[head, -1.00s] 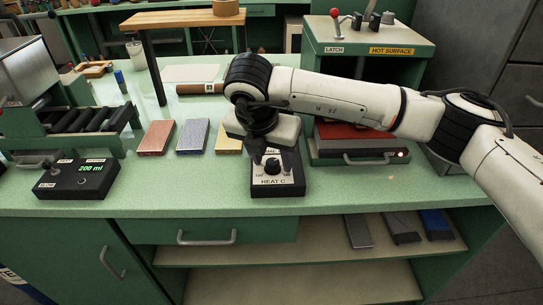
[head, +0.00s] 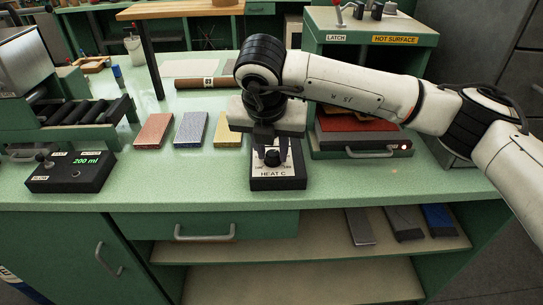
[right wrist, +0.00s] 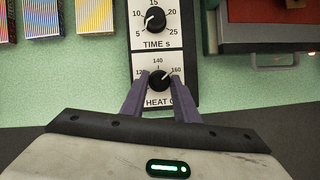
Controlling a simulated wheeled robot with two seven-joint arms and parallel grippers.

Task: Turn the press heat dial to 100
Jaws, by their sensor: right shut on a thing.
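The black heat dial (head: 272,158) stands on a control box (head: 278,182) with a white face labelled HEAT C, near the bench's front edge. In the right wrist view the heat dial (right wrist: 159,80) has printed marks around it, with 140 at the top and 160 to the right. My right gripper (right wrist: 160,84) points down, its two purple fingers shut on the dial's sides. In the head view my right gripper (head: 272,153) partly covers the box. The fingers hide part of the dial and scale, so its setting is unclear. My left gripper is not in view.
A TIME s dial (right wrist: 155,20) sits just above the heat dial. The press (head: 365,155), with a red surface and lit lamp, stands right of the box. Red, blue and yellow blocks (head: 190,129) lie to the left.

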